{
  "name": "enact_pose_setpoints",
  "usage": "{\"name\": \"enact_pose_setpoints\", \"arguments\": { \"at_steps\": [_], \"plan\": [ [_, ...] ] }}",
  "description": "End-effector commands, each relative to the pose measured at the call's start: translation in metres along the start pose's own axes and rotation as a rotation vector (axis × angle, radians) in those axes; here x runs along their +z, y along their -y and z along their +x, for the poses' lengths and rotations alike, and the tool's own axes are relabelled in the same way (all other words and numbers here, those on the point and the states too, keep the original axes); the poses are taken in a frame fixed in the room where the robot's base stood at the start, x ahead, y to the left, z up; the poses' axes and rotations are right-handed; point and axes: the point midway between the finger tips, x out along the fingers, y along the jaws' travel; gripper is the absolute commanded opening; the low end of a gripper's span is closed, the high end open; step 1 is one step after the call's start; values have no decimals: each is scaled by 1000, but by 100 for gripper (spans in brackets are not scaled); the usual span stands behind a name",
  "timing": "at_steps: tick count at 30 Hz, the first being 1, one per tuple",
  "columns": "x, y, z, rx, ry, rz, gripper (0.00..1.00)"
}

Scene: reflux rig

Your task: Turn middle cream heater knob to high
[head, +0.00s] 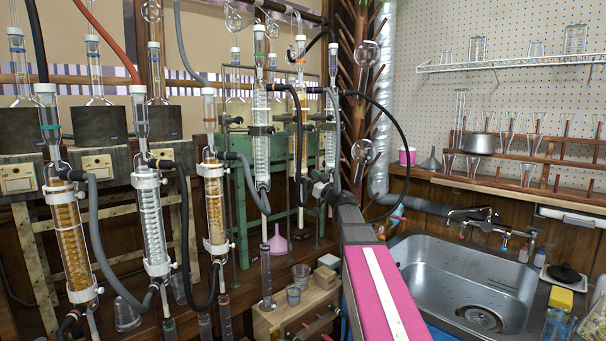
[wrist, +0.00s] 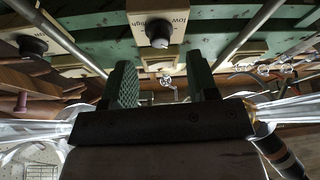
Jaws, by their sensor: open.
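A cream heater panel (wrist: 155,12) with "low" and "high" printed on it is at the top middle of the wrist view. Its dark round knob (wrist: 158,33) with a pale face sits between and beyond my fingertips. My gripper (wrist: 161,78) is open, with its two green textured fingers apart and nothing between them. The knob looks apart from both fingers. A second dark knob (wrist: 32,45) on another panel is at the left. In the head view my arm reaches toward the green frame (head: 303,165), and glassware and hoses hide my fingertips and the middle knob.
Glass condensers (head: 262,145) and a black hose (head: 405,140) crowd the space around my arm. Metal rods (wrist: 248,30) run on both sides in the wrist view. A steel sink (head: 460,285) is at the right. A graduated cylinder (head: 266,275) stands left of my arm.

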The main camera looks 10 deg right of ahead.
Motion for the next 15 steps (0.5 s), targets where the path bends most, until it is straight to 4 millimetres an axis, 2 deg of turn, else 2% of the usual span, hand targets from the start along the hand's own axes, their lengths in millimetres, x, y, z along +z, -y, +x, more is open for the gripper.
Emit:
{"name": "enact_pose_setpoints", "arguments": {
  "at_steps": [1, 6, 15],
  "plan": [
    [1, -2, 11, 0, 0, 0, 54],
    [1, -1, 32, 0, 0, 1, 54],
    [0, 0, 43, 1, 1, 1, 54]
  ]
}}
